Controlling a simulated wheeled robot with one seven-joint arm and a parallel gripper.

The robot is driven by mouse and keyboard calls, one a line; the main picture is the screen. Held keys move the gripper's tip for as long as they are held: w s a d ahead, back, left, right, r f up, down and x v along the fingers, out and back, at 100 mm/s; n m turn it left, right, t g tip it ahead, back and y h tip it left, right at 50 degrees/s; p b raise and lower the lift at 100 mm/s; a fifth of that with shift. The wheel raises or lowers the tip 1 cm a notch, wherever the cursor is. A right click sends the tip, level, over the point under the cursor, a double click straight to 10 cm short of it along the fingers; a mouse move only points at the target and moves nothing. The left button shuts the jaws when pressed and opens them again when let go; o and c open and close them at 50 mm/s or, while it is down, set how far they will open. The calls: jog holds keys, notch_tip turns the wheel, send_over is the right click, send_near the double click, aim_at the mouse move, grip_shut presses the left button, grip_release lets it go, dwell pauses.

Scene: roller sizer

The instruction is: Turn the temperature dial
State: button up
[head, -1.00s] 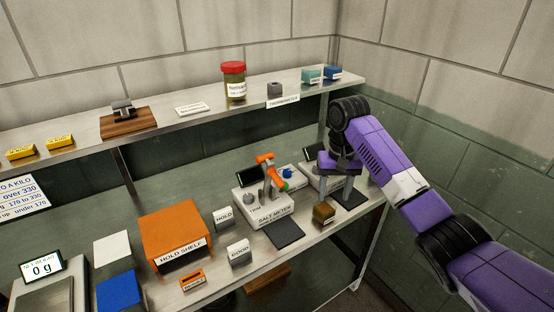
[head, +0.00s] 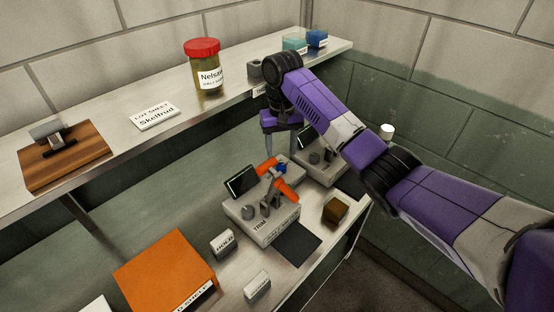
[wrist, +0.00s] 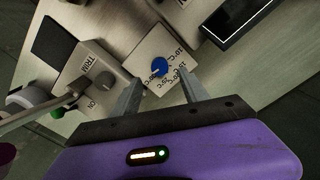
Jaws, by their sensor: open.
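The temperature dial is a blue knob (wrist: 159,68) on a pale plate (wrist: 168,45) with printed degree marks, among them 10 and 20 °C. In the head view the blue knob (head: 281,168) shows at the back of the salt meter (head: 262,222), partly behind orange parts. My gripper (wrist: 160,84) is open and empty, with one finger on each side of the knob's near side in the wrist view. Contact is not visible. In the head view my gripper (head: 281,146) points down just behind the orange parts.
Orange-ended parts (head: 284,189) stand on the salt meter close to my gripper. A small screen (head: 241,181) is left of it and a second grey meter (head: 318,160) right. A brown cube (head: 336,209) sits in front. The shelf (head: 170,124) runs behind.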

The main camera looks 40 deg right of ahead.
aim_at(281, 165)
jog(key=shift+f+p, duration=0.4)
jog(key=shift+f, duration=2.8)
grip_shut()
